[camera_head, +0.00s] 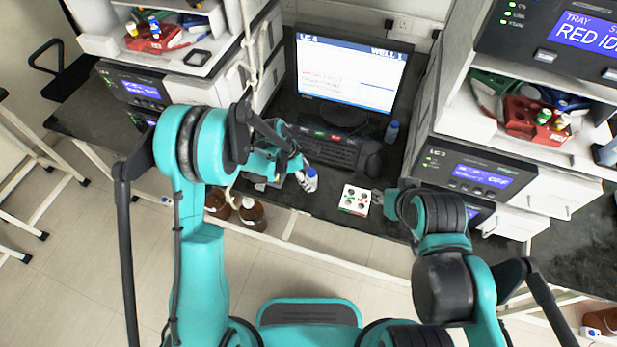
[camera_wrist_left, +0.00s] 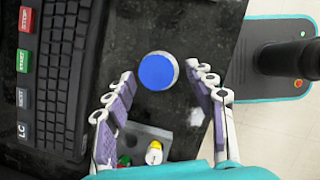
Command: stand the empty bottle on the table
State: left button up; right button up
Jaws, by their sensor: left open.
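A small clear bottle with a blue cap (camera_head: 308,182) is on the black table near its front edge, beside my left gripper (camera_head: 297,170). In the left wrist view the blue cap (camera_wrist_left: 157,71) shows nearly face-on, so the bottle looks upright. My left gripper (camera_wrist_left: 160,76) is open, its fingertips on either side of the cap with gaps. A second blue-capped bottle (camera_head: 391,131) stands right of the monitor. My right gripper (camera_head: 380,197) is beside a white block; its jaws are too small to read.
The white block with round wells (camera_head: 355,200) lies on the table (camera_head: 325,202). The keyboard (camera_head: 328,150) and monitor (camera_head: 350,72) are behind. Brown bottles (camera_head: 251,213) stand below the table edge.

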pick_arm(q)
jog(key=s+a+r+m+p, duration=0.1)
jog(key=a+r, duration=0.1)
jog(key=r, duration=0.3)
jog(key=s+a+r+m+t+p, duration=0.1)
jog(key=a+r, duration=0.1)
jog(key=r, duration=0.4)
jog(key=s+a+r+m, duration=0.1)
jog(key=a+r+m, duration=0.15)
jog(key=r, duration=0.25)
jog(key=s+a+r+m+t+y, duration=0.2)
jog(key=s+a+r+m+t, duration=0.1)
jog(key=s+a+r+m, duration=0.2)
jog(key=s+a+r+m+t+y, duration=0.2)
jog(key=s+a+r+m, duration=0.3)
jog(key=s+m, duration=0.5)
jog(key=shift+s+t, duration=0.4)
jog(key=shift+s, duration=0.45)
jog(key=shift+a+f, duration=0.1)
